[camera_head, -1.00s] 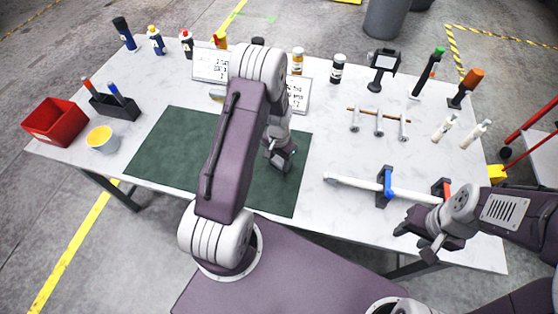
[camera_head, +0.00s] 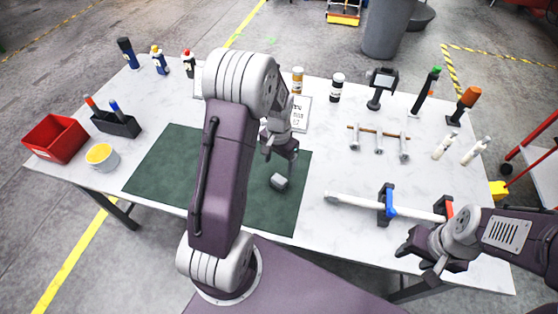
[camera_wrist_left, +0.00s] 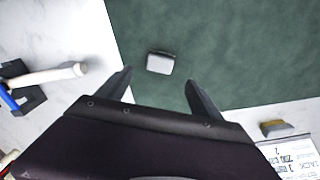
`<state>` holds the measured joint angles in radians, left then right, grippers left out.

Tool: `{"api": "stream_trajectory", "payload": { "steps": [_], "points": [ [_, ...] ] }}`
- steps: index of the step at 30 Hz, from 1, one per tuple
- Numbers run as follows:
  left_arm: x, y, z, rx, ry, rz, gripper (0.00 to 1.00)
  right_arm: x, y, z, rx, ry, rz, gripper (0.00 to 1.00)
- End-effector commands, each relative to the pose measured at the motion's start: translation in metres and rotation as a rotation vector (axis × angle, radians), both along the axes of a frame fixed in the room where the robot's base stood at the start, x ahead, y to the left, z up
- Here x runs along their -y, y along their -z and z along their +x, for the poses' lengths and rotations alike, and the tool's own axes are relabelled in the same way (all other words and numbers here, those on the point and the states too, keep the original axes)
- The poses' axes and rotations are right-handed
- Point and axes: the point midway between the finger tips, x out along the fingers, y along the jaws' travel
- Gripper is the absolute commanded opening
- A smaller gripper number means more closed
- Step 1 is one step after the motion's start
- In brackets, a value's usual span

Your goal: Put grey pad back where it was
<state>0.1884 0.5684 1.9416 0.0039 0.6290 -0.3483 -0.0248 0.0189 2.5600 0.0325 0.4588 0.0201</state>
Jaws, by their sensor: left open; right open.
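The grey pad (camera_head: 279,181) is a small light-grey block with a dark edge. It lies on the dark green mat (camera_head: 165,165), towards the mat's right side. In the left wrist view the pad (camera_wrist_left: 160,63) lies on the mat beyond and between my fingertips, not gripped. My left gripper (camera_head: 280,149) is open and empty, above and behind the pad in the head view; it also shows in the left wrist view (camera_wrist_left: 158,82). My right gripper (camera_head: 416,252) is open and empty near the table's front right edge.
A small grey-and-yellow block (camera_wrist_left: 276,128) lies beside a printed card (camera_wrist_left: 293,158). A white bar in a blue clamp (camera_head: 388,204) lies right of the mat. A red bin (camera_head: 55,138) and a bowl (camera_head: 102,157) stand left. My left arm hides part of the mat.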

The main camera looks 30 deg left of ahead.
Motion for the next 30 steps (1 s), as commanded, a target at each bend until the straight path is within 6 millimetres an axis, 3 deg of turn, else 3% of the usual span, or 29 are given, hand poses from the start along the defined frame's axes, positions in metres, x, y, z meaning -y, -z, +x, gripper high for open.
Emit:
{"api": "stream_trajectory", "payload": {
  "steps": [3,9,11,15,19,22,30],
  "points": [
    [0.0,-0.015,0.001,0.002,0.0,0.001,0.76,0.0,0.001,0.0,0.0,0.0,0.0,0.46],
    [0.002,-0.022,-0.002,0.002,-0.002,0.0,0.76,0.0,0.001,0.0,0.0,0.0,0.0,0.46],
    [0.013,-0.028,-0.013,0.011,-0.016,-0.001,0.76,0.0,0.001,0.0,0.0,0.0,0.0,0.46],
    [0.053,-0.047,-0.07,0.06,-0.095,-0.009,0.76,0.0,0.001,0.0,0.0,0.0,0.0,0.46],
    [0.072,-0.052,-0.113,0.093,-0.159,-0.021,0.76,0.0,0.001,0.0,0.0,0.0,0.0,0.46],
    [0.076,-0.051,-0.126,0.101,-0.18,-0.025,0.76,0.0,0.001,0.0,0.0,0.0,0.0,0.46],
    [0.076,-0.051,-0.126,0.099,-0.182,-0.025,0.76,0.0,0.001,0.0,0.0,0.0,0.0,0.46]
  ]
}}
